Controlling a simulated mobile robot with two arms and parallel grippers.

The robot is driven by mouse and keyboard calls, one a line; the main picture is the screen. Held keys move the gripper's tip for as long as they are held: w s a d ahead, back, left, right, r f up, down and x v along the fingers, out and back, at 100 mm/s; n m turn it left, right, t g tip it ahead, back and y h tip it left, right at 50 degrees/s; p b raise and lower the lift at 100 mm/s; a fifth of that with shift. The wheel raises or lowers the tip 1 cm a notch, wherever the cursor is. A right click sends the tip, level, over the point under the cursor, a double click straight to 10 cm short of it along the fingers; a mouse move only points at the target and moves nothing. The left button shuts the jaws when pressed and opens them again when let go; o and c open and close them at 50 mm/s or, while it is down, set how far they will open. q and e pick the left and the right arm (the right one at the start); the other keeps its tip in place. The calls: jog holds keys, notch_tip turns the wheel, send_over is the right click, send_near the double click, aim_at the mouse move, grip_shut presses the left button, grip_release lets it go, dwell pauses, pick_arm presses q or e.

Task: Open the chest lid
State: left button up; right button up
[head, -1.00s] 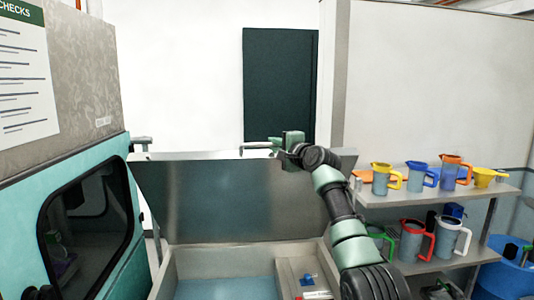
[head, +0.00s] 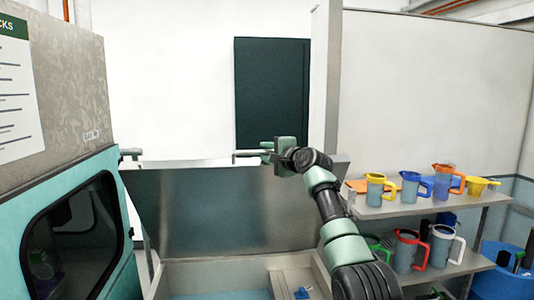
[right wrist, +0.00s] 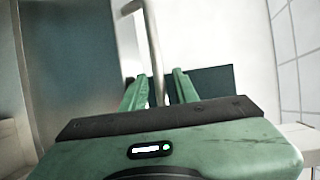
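The chest lid (head: 200,210) is a grey metal panel standing raised, close to upright, at the back of the open chest (head: 175,277). A thin metal handle bar (head: 246,152) shows at the lid's top edge, and it also shows in the right wrist view (right wrist: 154,45). My right gripper (head: 266,151) is at the lid's top edge. In the right wrist view its two green fingers (right wrist: 159,88) stand apart on either side of the bar, with gaps visible. My left gripper is not in view.
A teal machine cabinet (head: 60,195) with a dark window stands close on the left. On the right, a shelf (head: 430,205) holds several coloured jugs, with a blue barrel (head: 500,283) beside it. A small blue item (head: 302,293) lies inside the chest.

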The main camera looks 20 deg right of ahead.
jog(key=shift+f, duration=0.2)
jog(key=s+b, duration=0.5)
jog(key=s, duration=0.2)
jog(key=shift+s+d+r, duration=0.4)
jog(key=shift+d+r, duration=0.05)
